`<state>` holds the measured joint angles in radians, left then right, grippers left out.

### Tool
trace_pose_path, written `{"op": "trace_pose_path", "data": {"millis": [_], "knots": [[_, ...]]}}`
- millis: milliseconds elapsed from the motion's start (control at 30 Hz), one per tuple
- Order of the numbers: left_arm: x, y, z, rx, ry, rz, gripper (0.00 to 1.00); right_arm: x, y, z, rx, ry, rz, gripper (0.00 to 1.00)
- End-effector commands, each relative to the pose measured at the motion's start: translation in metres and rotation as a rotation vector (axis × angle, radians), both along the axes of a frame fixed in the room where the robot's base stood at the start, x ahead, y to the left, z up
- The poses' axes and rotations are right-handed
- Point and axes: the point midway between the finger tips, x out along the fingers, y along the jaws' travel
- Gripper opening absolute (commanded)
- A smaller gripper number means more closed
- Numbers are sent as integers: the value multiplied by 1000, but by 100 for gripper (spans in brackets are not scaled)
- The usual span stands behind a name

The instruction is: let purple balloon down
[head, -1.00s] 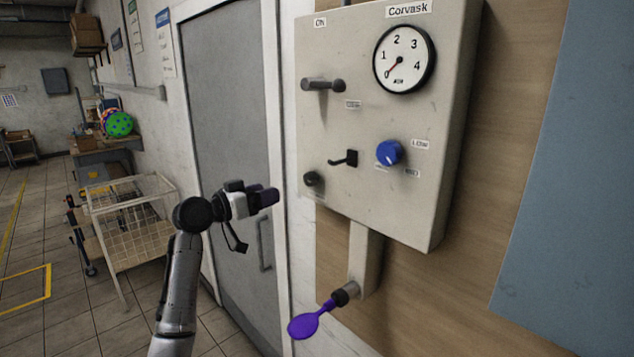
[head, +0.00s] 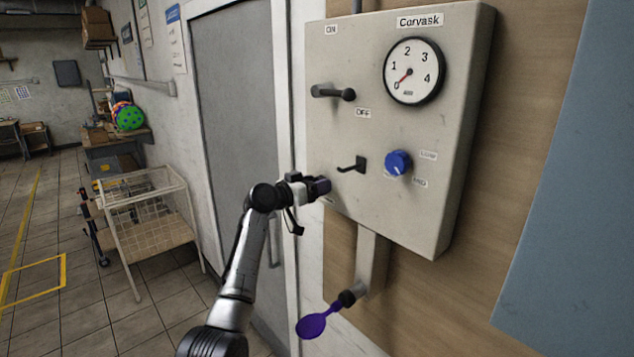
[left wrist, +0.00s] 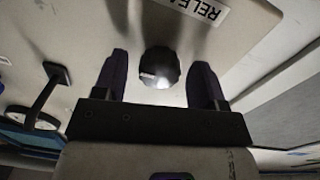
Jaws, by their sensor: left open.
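The flat purple balloon (head: 311,326) hangs on the black nozzle (head: 348,298) below the wall panel (head: 400,215). My left gripper (head: 322,186) is at the panel's lower left corner, open, and hides the round black knob there in the head view. In the left wrist view the black knob (left wrist: 159,66) lies between the two open fingers (left wrist: 161,77). A label that begins "RELEA" (left wrist: 202,9) is beside it. I cannot tell if the fingers touch the knob. My right gripper is not in view.
The panel also has a large lever (head: 332,92), a small black lever (head: 354,165), a blue dial (head: 398,163) and a gauge (head: 413,71) with its needle near 0. A wire cart (head: 150,215) stands left of the grey door (head: 235,110).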

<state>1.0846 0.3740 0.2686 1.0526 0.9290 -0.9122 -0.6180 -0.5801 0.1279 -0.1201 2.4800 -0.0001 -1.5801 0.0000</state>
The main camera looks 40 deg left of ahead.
Motion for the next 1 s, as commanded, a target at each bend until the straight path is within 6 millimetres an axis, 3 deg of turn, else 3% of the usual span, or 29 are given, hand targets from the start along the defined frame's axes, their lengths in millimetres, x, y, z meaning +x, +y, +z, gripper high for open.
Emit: {"op": "trace_pose_path", "data": {"millis": [467, 1000], "knots": [[6, -2, 0, 0, 0, 0, 65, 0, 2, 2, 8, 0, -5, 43], [6, -2, 0, 0, 0, 0, 16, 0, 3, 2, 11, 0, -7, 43]]}}
